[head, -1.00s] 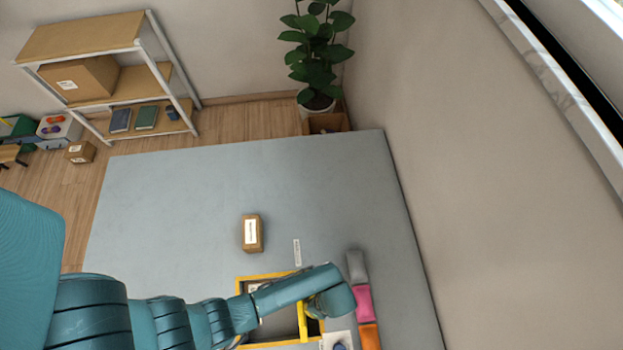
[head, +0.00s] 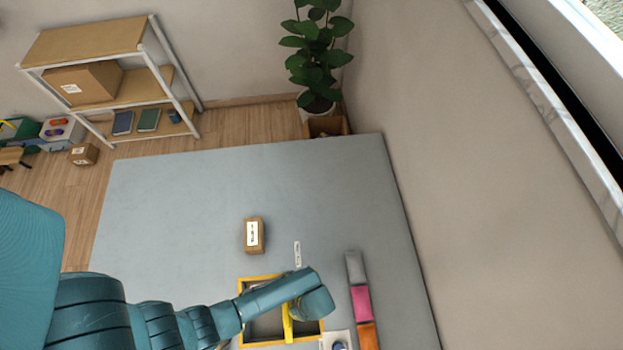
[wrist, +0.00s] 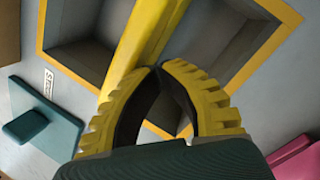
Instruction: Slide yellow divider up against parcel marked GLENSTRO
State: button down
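The yellow divider (head: 287,325) stands inside a yellow-rimmed tray (head: 262,278) with a dark inside. In the wrist view the divider (wrist: 150,35) runs diagonally past my fingertips. My gripper (wrist: 157,68) has ribbed yellow fingers whose tips meet; they are right by the divider and appear to touch it. Nothing shows clasped between them. In the head view my arm covers much of the tray and my fingers. A brown parcel with a white label (head: 253,236) lies on the table beyond the tray. Its label is too small to read, and I cannot make out GLENSTRO anywhere.
A white label strip (head: 297,254) lies beyond the tray. A row of grey, pink (head: 361,303) and orange blocks lies to the right. A white plate (head: 336,340) is at the tray's near right. The table's far part (head: 240,180) is clear; a wall bounds the right.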

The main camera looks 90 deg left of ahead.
jog(key=shift+s+d+p, duration=0.25)
jog(key=shift+s+p, duration=0.15)
jog(key=shift+s, duration=0.45)
jog(key=shift+s+d+p, duration=0.2)
jog(key=shift+s+p, duration=0.2)
jog(key=shift+s, duration=0.45)
notch_tip(320, 180, up, 8)
jog(key=p, duration=0.9)
jog(key=shift+a+r, duration=0.1)
